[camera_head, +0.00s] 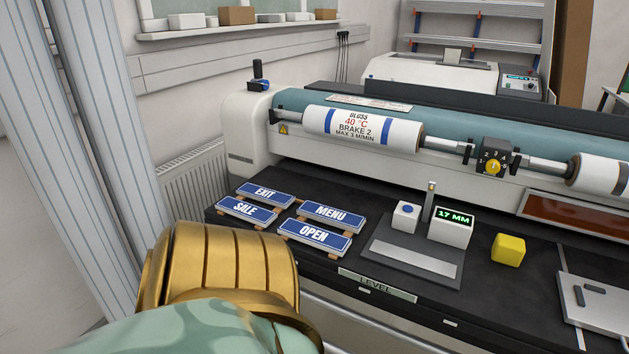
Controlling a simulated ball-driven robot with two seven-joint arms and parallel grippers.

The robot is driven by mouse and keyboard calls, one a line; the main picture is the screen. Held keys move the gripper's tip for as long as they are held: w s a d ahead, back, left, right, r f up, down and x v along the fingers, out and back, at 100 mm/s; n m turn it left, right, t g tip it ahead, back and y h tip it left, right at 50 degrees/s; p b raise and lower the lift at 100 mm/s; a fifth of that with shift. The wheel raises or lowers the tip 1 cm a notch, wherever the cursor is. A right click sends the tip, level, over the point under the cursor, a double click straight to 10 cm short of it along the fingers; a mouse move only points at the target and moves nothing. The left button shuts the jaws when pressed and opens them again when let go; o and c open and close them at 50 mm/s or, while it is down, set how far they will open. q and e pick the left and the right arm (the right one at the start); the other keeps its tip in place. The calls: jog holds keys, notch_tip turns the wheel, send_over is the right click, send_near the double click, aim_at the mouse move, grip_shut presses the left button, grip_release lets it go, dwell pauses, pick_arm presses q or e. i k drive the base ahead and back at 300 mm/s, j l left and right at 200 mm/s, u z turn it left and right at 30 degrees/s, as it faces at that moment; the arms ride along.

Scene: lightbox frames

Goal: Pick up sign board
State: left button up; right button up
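Several small blue sign boards with white lettering lie on wooden strips at the left end of the black bench. They read EXIT (264,195), SALE (246,210), MENU (330,214) and OPEN (314,235). A large gold and pale green part in the lower left foreground seems to be my own arm. It is close to the front of the signs, and its grip end is not shown. Neither gripper is in view.
A laminator with a white roll (372,131) stands behind the signs. Right of them are a grey plate (412,262) with a 17 MM display (452,227), a yellow block (508,250) and a light plate (600,301). A striped curtain hangs at left.

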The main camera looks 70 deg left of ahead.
aim_at(261, 216)
jog(key=u, duration=2.8)
